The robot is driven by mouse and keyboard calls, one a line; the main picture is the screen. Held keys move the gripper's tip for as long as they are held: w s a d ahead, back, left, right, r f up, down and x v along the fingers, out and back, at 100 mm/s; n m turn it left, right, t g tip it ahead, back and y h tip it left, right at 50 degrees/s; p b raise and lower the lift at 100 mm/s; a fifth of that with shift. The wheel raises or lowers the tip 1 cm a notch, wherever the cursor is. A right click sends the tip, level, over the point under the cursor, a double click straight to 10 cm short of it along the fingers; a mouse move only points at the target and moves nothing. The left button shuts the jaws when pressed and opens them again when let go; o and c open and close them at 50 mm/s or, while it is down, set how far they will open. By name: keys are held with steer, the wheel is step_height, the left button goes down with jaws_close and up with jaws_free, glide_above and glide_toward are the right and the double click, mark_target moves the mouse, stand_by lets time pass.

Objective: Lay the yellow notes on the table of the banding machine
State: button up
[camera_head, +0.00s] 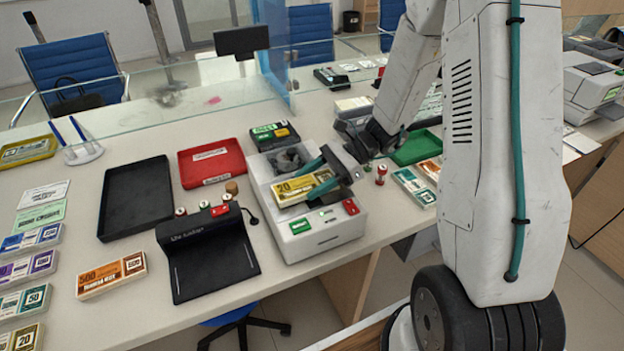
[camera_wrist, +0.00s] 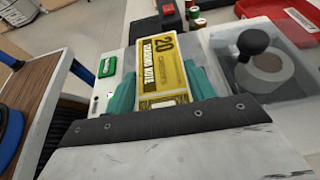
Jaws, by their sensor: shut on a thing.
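The yellow notes (camera_head: 296,189), a flat stack marked 20, are between the teal fingers of my gripper (camera_head: 318,178). The notes show in the wrist view (camera_wrist: 160,68), with one finger along each long side. My gripper is shut on them. They are over the banding machine (camera_head: 322,236), a white box with green and red buttons on its front. The machine's table is largely hidden under the notes and fingers, so I cannot tell whether the notes touch it. In the wrist view the machine's reel (camera_wrist: 264,70) shows beside the notes, under a clear cover.
A black bill device (camera_head: 212,262) stands left of the machine. A red tray (camera_head: 212,161) and a black tray (camera_head: 137,198) lie behind it. Stamps stand close by. An orange note bundle (camera_head: 111,276) and other bundles lie at left. A glass screen runs behind.

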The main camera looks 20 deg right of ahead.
steer(key=shift+f, duration=0.15)
steer(key=o, duration=1)
